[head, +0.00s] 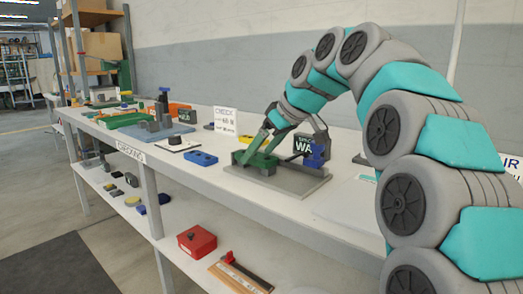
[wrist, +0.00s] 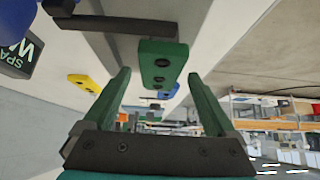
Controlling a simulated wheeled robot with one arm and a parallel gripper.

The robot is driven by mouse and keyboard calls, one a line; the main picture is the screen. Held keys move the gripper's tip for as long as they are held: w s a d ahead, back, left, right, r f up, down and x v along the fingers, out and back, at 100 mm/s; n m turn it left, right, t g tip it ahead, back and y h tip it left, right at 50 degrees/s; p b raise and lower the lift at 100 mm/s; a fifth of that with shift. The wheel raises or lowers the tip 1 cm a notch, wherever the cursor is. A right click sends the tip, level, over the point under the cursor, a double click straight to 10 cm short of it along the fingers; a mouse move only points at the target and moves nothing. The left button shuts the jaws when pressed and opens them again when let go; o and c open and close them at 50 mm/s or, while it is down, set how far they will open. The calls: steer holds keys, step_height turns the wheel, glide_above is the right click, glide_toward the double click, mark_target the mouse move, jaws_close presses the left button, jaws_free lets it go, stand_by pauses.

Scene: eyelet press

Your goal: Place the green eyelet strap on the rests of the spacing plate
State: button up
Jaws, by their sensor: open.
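The green eyelet strap (wrist: 162,68), a rounded bar with several dark holes, lies ahead of and between the fingertips of my gripper (wrist: 158,76) in the wrist view. My gripper is open, with a visible gap on each side of the strap. In the head view my gripper (head: 268,146) points down over the strap (head: 262,161). The strap is at the grey spacing plate (head: 284,183). A dark bar (wrist: 115,25) meets the strap's end in the wrist view. I cannot tell whether the strap sits on both rests, as the undersides are hidden.
A blue block (head: 311,160) and a dark sign (head: 304,145) stand right behind the plate. A yellow block (wrist: 84,83) lies nearby. Left on the bench are a blue piece (head: 202,158), a white sign (head: 225,120) and a blue-grey fixture (head: 160,133).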

steer(key=shift+r, duration=0.1)
steer(key=p+v, duration=0.1)
steer(key=v, duration=1.1)
